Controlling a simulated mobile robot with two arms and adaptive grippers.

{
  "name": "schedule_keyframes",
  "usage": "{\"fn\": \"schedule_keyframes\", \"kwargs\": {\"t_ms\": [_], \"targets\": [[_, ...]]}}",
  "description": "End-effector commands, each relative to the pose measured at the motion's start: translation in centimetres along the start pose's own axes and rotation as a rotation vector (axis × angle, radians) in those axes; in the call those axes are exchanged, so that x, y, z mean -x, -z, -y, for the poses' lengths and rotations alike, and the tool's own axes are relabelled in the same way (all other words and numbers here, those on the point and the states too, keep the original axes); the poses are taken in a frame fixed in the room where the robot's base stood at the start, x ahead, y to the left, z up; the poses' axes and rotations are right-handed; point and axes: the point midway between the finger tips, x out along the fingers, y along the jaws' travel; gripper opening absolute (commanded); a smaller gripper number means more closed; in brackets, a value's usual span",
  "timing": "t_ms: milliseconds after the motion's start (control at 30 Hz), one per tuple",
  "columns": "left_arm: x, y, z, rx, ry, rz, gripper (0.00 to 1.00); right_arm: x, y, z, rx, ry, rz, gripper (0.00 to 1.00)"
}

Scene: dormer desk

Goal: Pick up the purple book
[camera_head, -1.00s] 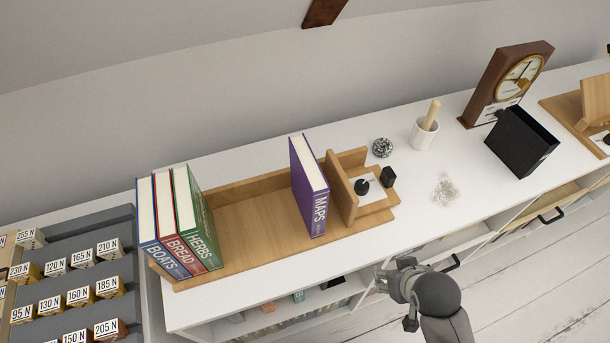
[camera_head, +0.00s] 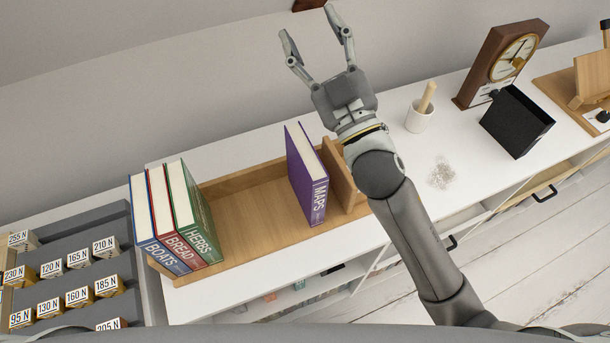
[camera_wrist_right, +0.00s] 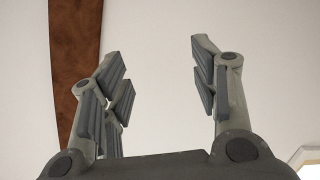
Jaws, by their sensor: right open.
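The purple book (camera_head: 306,175), marked MAPS, stands upright in the wooden book rack (camera_head: 245,208), close to the rack's right-hand wooden end. My right gripper (camera_head: 308,22) is open and empty, raised in front of the wall, above and beyond the book in the head view. It also shows in the right wrist view (camera_wrist_right: 160,75), with nothing between its fingers. The right forearm hides part of the rack's right end. The book is not in the right wrist view. My left gripper is not in view.
Books marked BOATS (camera_head: 157,225), BREAD (camera_head: 172,215) and HERBS (camera_head: 193,212) stand at the rack's left end. A white mortar with pestle (camera_head: 419,117), a black box (camera_head: 517,121) and a clock (camera_head: 503,62) stand to the right. The rack's middle is empty.

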Motion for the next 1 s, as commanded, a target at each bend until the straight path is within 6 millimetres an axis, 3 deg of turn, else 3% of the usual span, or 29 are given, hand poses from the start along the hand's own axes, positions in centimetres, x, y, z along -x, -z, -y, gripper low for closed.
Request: {"fn": "schedule_keyframes", "kwargs": {"t_ms": [33,100,200,333,467,600,733,867,1000], "targets": [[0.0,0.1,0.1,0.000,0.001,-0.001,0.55,-1.2,2.9,1.2,0.040,0.047,-0.117,0.55],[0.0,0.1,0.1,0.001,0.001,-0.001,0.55,-2.1,6.8,3.3,0.095,0.124,-0.278,0.55],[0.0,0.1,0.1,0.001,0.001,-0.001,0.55,-2.0,11.4,7.0,0.182,0.259,-0.493,0.55],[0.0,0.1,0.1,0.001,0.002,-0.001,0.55,-0.3,15.2,12.3,0.310,0.474,-0.738,0.55],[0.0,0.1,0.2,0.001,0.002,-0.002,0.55,2.8,16.2,17.3,0.457,0.732,-0.937,0.55],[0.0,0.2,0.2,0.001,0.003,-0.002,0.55,6.3,13.9,21.2,0.638,1.050,-1.076,0.55],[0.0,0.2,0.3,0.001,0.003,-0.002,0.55,9.0,9.2,22.5,0.826,1.374,-1.118,0.55],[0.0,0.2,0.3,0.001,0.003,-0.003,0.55,10.4,3.4,20.9,1.029,1.714,-1.057,0.55],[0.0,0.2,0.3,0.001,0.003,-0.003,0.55,10.4,-2.2,16.3,1.234,2.047,-0.873,0.55]]}}
